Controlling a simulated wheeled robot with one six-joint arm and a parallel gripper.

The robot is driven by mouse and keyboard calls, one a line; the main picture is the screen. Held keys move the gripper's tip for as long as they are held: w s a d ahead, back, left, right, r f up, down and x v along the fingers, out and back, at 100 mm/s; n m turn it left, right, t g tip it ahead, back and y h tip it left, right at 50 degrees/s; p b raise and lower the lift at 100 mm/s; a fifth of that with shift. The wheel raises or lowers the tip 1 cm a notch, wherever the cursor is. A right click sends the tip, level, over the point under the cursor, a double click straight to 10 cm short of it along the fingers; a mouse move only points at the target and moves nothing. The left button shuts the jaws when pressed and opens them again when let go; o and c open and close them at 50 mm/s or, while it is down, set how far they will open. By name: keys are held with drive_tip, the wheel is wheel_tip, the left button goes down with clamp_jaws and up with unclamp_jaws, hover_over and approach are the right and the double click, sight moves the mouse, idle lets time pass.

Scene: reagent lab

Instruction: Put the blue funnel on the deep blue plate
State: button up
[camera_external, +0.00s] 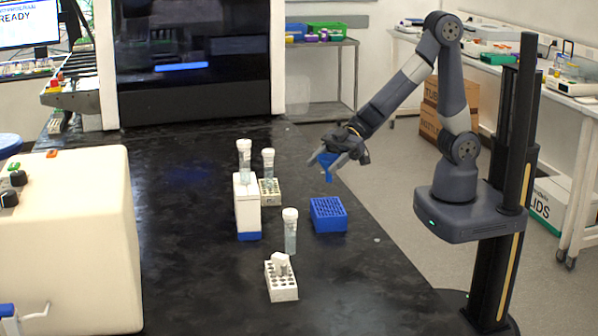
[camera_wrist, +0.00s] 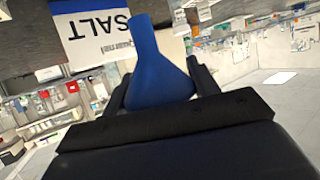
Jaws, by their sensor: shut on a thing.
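The blue funnel (camera_external: 327,162) is in my gripper (camera_external: 332,156), above the right part of the black bench. In the wrist view the funnel (camera_wrist: 160,72) sits between the two dark fingers of my gripper (camera_wrist: 160,88), its narrow stem pointing away from the camera. My gripper is shut on the funnel. I cannot pick out a deep blue plate for certain. A faint dark blue patch (camera_external: 187,175) shows on the bench further left, and I cannot tell whether it is a plate or a reflection.
A blue rack (camera_external: 328,214) stands below my gripper. Left of it are a white and blue box (camera_external: 247,207), a pale rack (camera_external: 281,280) and several capped tubes. A large cream machine (camera_external: 72,235) fills the left. The bench's middle left is clear.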

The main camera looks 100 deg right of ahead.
wheel_tip(320, 180, down, 7)
drive_tip(key=shift+f+b, duration=0.1)
drive_tip(key=shift+b, duration=1)
drive_tip(key=shift+f, duration=0.2)
drive_tip(key=o, duration=1)
drive_tip(key=shift+c, duration=0.2)
drive_tip(key=shift+s+r, duration=0.1)
drive_tip(key=shift+r, duration=0.3)
drive_tip(key=p+v, duration=0.2)
drive_tip(key=v, duration=0.9)
drive_tip(key=shift+s+d+p, duration=0.2)
drive_tip(key=shift+s+p, duration=0.1)
